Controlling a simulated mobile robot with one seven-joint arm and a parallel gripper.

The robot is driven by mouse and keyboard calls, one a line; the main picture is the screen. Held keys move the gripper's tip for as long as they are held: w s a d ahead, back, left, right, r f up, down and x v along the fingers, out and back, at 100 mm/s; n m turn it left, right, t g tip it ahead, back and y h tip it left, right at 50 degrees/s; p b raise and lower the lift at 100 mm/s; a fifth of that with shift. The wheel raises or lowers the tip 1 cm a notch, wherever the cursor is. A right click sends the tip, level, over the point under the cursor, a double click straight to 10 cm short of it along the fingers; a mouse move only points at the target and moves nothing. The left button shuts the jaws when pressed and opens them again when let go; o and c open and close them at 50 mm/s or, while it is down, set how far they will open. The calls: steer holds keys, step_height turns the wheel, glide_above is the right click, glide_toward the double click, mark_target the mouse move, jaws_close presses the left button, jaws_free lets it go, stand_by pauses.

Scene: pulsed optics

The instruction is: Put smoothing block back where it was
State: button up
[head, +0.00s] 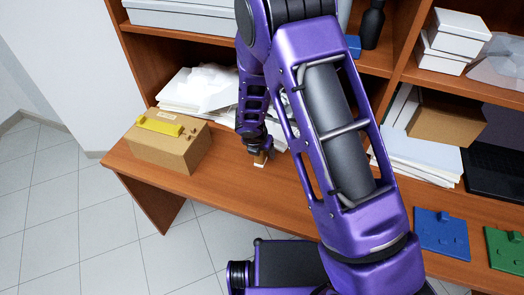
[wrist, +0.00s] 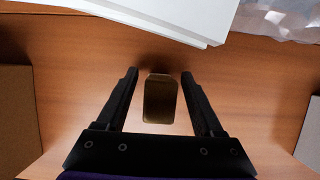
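A small brown block, which I take to be the smoothing block (wrist: 160,98), is at the wooden shelf surface between my fingers in the wrist view. In the head view the block (head: 261,159) shows just below my gripper (head: 260,151), partly covered by it. In the wrist view my gripper (wrist: 160,75) is open, one finger on each side of the block, with a narrow gap on both sides. I cannot tell whether the block rests fully on the wood.
A cardboard box (head: 166,148) with a yellow piece (head: 160,125) on top stands to the left. White papers (head: 198,88) lie behind. Blue (head: 441,236) and green (head: 507,250) plates lie at the right. Bare wood (head: 225,185) surrounds the block.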

steer(key=shift+r, duration=0.15)
steer(key=shift+r+p, duration=0.35)
steer(key=p+v, duration=0.3)
steer(key=v, duration=0.8)
steer(key=shift+r, duration=0.2)
steer(key=shift+s+a, duration=0.1)
